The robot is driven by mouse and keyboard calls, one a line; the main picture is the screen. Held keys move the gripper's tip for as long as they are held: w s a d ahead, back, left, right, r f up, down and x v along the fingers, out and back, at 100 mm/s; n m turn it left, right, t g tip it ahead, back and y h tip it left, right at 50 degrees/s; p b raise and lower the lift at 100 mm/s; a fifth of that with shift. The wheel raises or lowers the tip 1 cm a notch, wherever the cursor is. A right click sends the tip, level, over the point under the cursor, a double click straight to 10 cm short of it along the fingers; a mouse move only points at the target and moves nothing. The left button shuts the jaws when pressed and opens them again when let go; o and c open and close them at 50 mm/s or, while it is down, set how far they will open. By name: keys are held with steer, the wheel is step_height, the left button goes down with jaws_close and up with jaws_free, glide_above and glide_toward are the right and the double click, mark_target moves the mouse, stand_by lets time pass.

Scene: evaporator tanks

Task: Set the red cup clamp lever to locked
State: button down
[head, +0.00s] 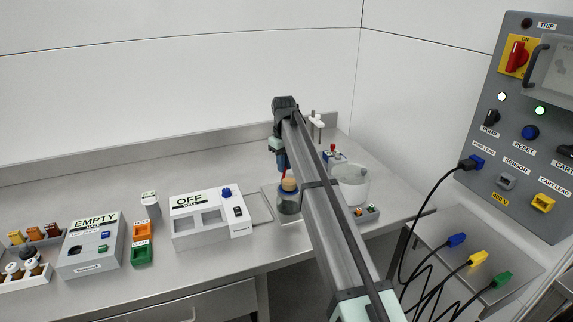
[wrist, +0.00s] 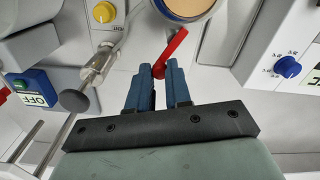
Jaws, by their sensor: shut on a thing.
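The red clamp lever (wrist: 175,46) slants in the wrist view from beside a round tan-topped vessel (wrist: 186,6) down to my fingertips. My gripper (wrist: 158,69) has blue fingers and is shut on the lever's free end. I cannot read any lock mark by the lever.
A white box marked OFF (head: 188,227) stands left of the jar. A metal plunger-like part (wrist: 88,80) is left of my fingers in the wrist view.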

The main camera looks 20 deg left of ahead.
steer(key=n, duration=0.3)
steer(key=a+n, duration=0.1)
steer(key=n, duration=0.1)
steer(key=shift+s+a, duration=0.1)
steer(key=shift+s, duration=0.25)
steer(key=shift+n, duration=0.4)
steer(key=c, duration=1.1)
jaws_free()
steer(key=shift+o, duration=0.2)
step_height(320, 180, up, 14)
steer(key=shift+f, duration=0.1)
